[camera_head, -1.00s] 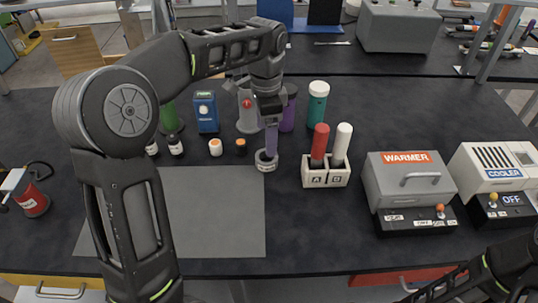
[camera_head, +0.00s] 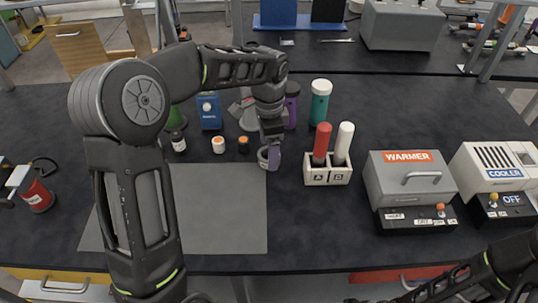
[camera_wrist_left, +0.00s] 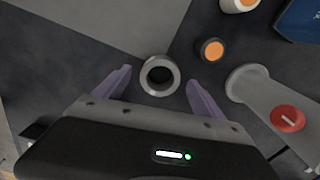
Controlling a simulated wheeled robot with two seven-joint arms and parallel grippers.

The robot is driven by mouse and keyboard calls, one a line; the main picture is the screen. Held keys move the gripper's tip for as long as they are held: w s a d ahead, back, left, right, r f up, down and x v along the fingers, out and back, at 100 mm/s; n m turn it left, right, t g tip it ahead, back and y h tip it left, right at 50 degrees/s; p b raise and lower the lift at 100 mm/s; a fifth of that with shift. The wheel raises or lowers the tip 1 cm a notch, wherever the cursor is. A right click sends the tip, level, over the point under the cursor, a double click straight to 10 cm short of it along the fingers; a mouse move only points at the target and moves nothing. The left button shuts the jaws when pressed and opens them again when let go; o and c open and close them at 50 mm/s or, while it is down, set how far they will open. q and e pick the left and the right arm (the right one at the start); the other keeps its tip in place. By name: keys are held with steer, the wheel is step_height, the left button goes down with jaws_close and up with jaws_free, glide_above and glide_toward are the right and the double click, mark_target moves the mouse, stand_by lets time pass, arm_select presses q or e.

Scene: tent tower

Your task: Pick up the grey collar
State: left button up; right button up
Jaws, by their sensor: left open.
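The grey collar (camera_head: 264,158) is a short ring standing on the dark table, just beyond the grey mat's right corner. In the left wrist view the collar (camera_wrist_left: 160,75) shows its round opening facing the camera. My left gripper (camera_head: 271,157) points down at it with purple fingers. In the left wrist view the open left gripper (camera_wrist_left: 158,82) has one finger on each side of the collar, with a gap on both sides. In the head view a finger hides part of the collar. Only part of my right arm shows at lower right; its gripper is out of view.
A grey mat (camera_head: 215,215) lies to the left. An orange-capped jar (camera_head: 243,145) and a white jar (camera_head: 218,145) stand nearby. A holder (camera_head: 328,177) with red and white tubes stands to the right.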

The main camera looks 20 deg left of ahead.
arm_select(q)
steer(key=shift+f, duration=0.9)
steer(key=c, duration=1.5)
steer(key=shift+o, duration=0.2)
steer(key=shift+r, duration=0.15)
step_height(320, 180, up, 10)
steer(key=shift+b, duration=0.4)
